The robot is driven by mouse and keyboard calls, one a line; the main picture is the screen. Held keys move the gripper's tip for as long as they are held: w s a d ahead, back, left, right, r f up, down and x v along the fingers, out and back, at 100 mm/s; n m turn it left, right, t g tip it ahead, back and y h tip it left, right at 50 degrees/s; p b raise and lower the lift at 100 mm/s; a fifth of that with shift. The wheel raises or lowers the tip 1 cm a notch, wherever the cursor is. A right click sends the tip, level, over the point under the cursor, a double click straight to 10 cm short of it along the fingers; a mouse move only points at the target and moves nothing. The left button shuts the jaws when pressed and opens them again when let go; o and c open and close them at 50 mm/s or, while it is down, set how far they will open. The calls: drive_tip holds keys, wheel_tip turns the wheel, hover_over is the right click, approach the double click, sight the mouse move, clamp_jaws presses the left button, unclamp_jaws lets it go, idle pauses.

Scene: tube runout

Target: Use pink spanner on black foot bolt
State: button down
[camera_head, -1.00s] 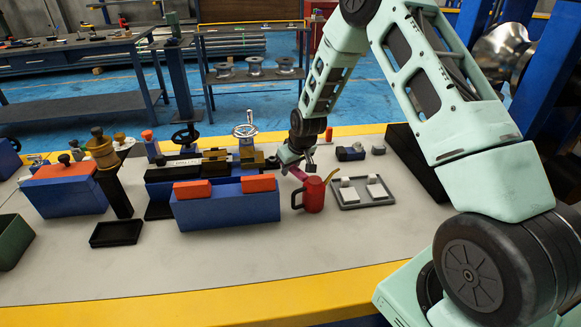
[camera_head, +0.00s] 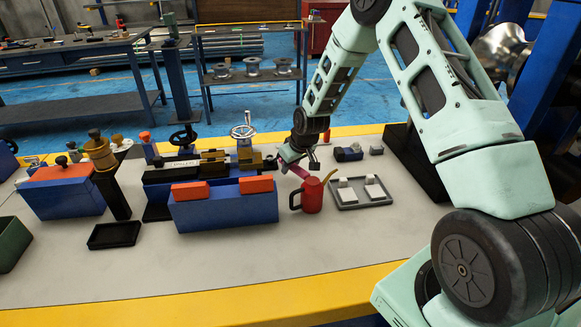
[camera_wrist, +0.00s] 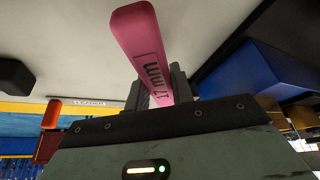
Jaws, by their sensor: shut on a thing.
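My gripper (camera_head: 291,157) is shut on the pink spanner (camera_wrist: 143,45), just right of the blue machine on the bench. In the wrist view the spanner sticks out from between the dark fingers, with dark lettering on its handle. In the head view a short length of the spanner (camera_head: 299,171) shows below the gripper, above and behind the red can. The spanner's far end is hidden by the gripper in both views. I cannot pick out the black foot bolt for certain. A dark foot-like part (camera_head: 271,163) sits at the machine's right end, just left of the gripper.
A red oil can (camera_head: 312,196) stands just in front of the gripper. A grey tray (camera_head: 348,205) with white blocks lies to its right. A blue box (camera_head: 222,212) with orange blocks stands front left. A black tray (camera_head: 114,235) lies further left. The bench front is clear.

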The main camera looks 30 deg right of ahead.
drive_tip(key=shift+r, duration=0.15)
drive_tip(key=shift+r+p, duration=0.25)
drive_tip(key=shift+p, duration=0.05)
idle(0.5)
drive_tip(key=shift+s+r+p, duration=0.1)
drive_tip(key=shift+r+p, duration=1.7)
drive_tip(key=shift+r, duration=0.7)
